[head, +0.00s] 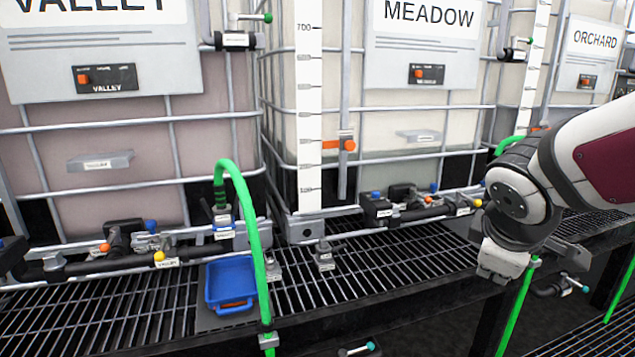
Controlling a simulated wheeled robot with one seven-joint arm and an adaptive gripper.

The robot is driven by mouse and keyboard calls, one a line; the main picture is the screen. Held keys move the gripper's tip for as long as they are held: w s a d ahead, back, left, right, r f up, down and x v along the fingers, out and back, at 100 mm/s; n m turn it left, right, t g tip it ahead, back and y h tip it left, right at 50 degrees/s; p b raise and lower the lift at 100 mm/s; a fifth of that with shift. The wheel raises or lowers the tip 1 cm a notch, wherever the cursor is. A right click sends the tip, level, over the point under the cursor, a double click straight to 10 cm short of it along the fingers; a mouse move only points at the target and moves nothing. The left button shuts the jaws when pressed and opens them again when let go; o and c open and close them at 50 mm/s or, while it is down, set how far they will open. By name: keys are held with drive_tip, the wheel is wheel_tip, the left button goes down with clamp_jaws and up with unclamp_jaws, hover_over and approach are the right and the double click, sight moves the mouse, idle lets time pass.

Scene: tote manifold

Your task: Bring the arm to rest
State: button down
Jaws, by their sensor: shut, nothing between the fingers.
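My arm comes in from the right edge, with its white and maroon link at the upper right and a black and white joint at its bend. Its end, my gripper (498,268), points down over the front edge of the metal grating, right of the MEADOW tote's valve. It looks shut and holds nothing that I can see. The fingers are small and hard to make out. It hangs in front of a green hose (521,290) and part of the grating, and looks apart from the MEADOW pipework.
Caged totes labelled VALLEY (120,160), MEADOW (405,150) and ORCHARD (590,65) stand behind the grating (390,275). A green hose (252,225) arches from the VALLEY outlet over the front edge. A blue tray (213,290) sits beside it. Pipes and valves line the totes' fronts.

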drive_tip(key=s+a+r+m+g+y+p, duration=0.1)
drive_tip(key=s+a+m, duration=0.3)
drive_tip(key=s, duration=0.6)
drive_tip(key=s+a+r+m+g+y+p, duration=0.1)
drive_tip(key=s+a+m, duration=0.3)
drive_tip(key=s, duration=0.6)
drive_tip(key=shift+r+m+y, duration=0.3)
drive_tip(key=shift+m+y, duration=0.6)
drive_tip(key=shift+a, duration=0.1)
